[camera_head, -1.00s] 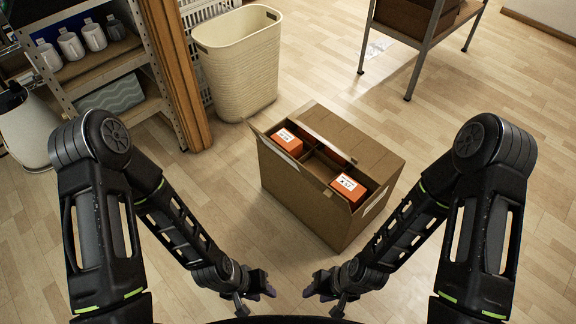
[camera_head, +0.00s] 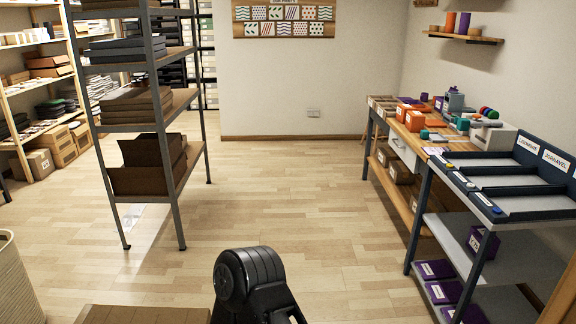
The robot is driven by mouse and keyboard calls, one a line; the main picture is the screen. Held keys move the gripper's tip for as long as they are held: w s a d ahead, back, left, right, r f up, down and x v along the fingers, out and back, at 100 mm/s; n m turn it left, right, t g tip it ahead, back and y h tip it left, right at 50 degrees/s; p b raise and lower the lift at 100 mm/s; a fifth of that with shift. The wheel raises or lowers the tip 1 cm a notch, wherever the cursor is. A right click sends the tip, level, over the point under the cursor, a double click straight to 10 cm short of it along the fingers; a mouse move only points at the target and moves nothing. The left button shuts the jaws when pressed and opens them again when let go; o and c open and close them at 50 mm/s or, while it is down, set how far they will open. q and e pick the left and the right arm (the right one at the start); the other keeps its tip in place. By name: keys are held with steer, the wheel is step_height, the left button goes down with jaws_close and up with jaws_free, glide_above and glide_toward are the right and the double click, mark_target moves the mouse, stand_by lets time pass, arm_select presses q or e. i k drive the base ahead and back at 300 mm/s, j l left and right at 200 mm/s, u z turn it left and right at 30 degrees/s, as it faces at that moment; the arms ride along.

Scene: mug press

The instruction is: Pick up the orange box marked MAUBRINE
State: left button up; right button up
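No label reading MAUBRINE can be made out. Small orange boxes (camera_head: 414,121) lie on the wooden workbench (camera_head: 458,147) at the right; their markings are too small to read. The cardboard box (camera_head: 140,315) on the floor shows only its top edge at the bottom left, and its inside is out of view. Neither gripper is in view. Only a black joint of one of my arms shows at the bottom middle.
A grey metal rack (camera_head: 160,120) with cardboard boxes stands at the left. A sorting stand (camera_head: 510,190) with labelled trays and purple boxes (camera_head: 438,269) stands at the right. A cream basket (camera_head: 15,280) is at the left edge. The middle floor is clear.

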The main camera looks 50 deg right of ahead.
mark_target(415, 120)
steer(key=z, duration=2.3)
steer(key=i+j+u, duration=0.35)
steer(key=i, duration=0.75)
steer(key=i+u, duration=0.3)
steer(key=i, duration=0.75)
steer(key=i+j+z, duration=0.15)
steer(key=i+z, duration=0.2)
steer(key=i, duration=0.2)
steer(key=i+j+z, duration=0.3)
steer(key=i, duration=0.25)
steer(key=i+j+z, duration=0.35)
steer(key=i, duration=0.15)
steer(key=i+j+z, duration=0.45)
steer(key=z, duration=0.2)
steer(key=i+j+z, duration=0.15)
steer(key=j+z, duration=0.15)
steer(key=i+j+z, duration=0.1)
steer(key=j+z, duration=0.55)
steer(key=j, duration=0.15)
steer(key=i+j+z, duration=0.1)
steer(key=j+z, duration=0.2)
steer(key=i+j, duration=0.1)
steer(key=i, duration=0.1)
